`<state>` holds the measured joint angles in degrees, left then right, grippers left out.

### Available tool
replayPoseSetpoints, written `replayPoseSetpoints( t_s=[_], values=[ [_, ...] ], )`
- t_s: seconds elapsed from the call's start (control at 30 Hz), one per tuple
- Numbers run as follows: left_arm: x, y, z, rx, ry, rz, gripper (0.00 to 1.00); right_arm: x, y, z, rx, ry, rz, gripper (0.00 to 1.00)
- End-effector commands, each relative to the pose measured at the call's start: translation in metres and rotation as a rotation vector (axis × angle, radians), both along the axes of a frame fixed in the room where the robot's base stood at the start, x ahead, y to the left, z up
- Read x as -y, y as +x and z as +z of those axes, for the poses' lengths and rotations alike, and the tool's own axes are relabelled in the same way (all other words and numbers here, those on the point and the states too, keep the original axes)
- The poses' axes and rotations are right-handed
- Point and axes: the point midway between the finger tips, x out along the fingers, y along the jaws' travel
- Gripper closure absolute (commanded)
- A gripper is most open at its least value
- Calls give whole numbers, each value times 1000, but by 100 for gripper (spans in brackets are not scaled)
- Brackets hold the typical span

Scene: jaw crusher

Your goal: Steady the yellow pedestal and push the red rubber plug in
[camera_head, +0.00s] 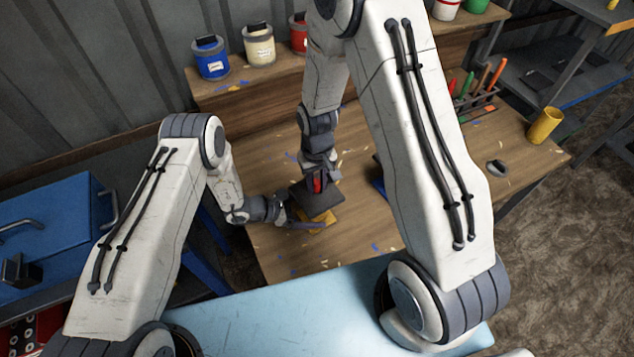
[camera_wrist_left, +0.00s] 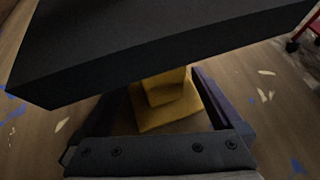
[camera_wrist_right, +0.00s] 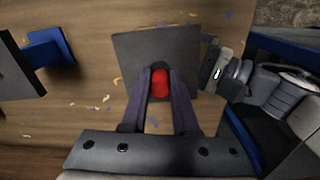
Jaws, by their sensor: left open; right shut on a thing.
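The yellow pedestal (camera_head: 318,220) stands on the wooden table and carries a dark square block (camera_head: 308,199). In the left wrist view the pedestal (camera_wrist_left: 160,100) rises between the two fingers of my left gripper (camera_wrist_left: 165,108), under the overhanging block (camera_wrist_left: 150,45). The left gripper is open around it with gaps at the sides. My right gripper (camera_wrist_right: 160,95) is shut on the red rubber plug (camera_wrist_right: 160,84), which also shows in the head view (camera_head: 317,184). The plug is over the block's top (camera_wrist_right: 130,55); its lower end is hidden, so I cannot tell whether it is inserted.
A blue pedestal (camera_wrist_right: 50,47) with a dark block (camera_wrist_right: 15,70) stands apart on the table. Blue, cream and red pots (camera_head: 212,58) line the back shelf. A yellow cup (camera_head: 545,126) and a tool rack (camera_head: 475,104) are at the right. The table front is clear.

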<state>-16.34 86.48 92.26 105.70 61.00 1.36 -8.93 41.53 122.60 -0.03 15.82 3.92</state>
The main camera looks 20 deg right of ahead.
Motion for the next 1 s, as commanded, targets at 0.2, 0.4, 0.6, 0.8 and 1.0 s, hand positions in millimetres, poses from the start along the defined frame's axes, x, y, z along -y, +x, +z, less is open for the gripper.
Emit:
replayPoseSetpoints(
  t_s=[0.2,0.4,0.6,0.8,1.0],
  values=[
    [2,0,-1,0,0,0,0,0,0,0,0,0,0,100],
    [2,0,-1,0,0,0,38,0,0,0,0,0,0,100],
    [1,0,-1,0,0,0,63,0,0,0,0,0,0,100],
    [1,0,-1,0,0,-1,63,0,0,0,0,0,0,100],
    [2,0,-1,0,0,-1,65,0,0,0,0,0,0,100]
  ],
)
